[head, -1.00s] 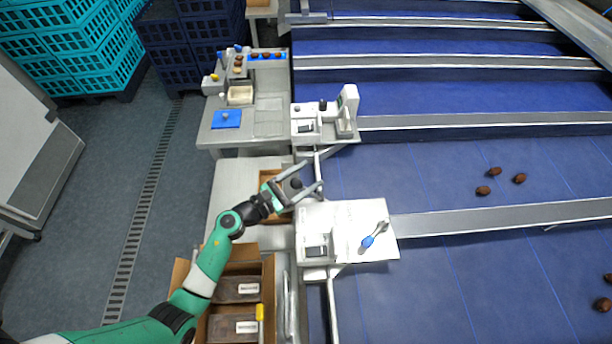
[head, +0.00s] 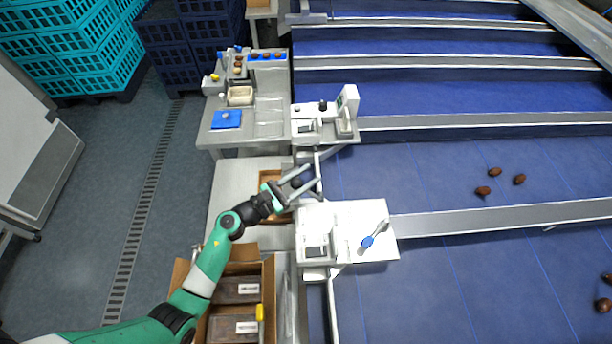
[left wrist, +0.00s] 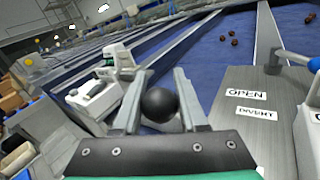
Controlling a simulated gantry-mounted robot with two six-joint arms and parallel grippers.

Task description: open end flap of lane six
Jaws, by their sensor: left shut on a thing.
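My left gripper (head: 312,176) is at the near end of a blue lane, between two white end stations. In the left wrist view its two fingers (left wrist: 160,88) are shut on a round black knob (left wrist: 159,105). In the head view the knob is hard to make out between the fingers. The end flap itself is mostly hidden behind the gripper, so I cannot tell its position. A grey plate with OPEN and DIVERT labels (left wrist: 250,105) lies right of the fingers in the left wrist view. My right gripper is not in view.
A white scale station (head: 303,127) stands beyond the gripper. A white panel (head: 345,215) with a blue-handled tool (head: 368,241) is on the near side. Several brown dates (head: 483,190) lie on the blue belts. An open carton (head: 240,268) stands beside my left arm.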

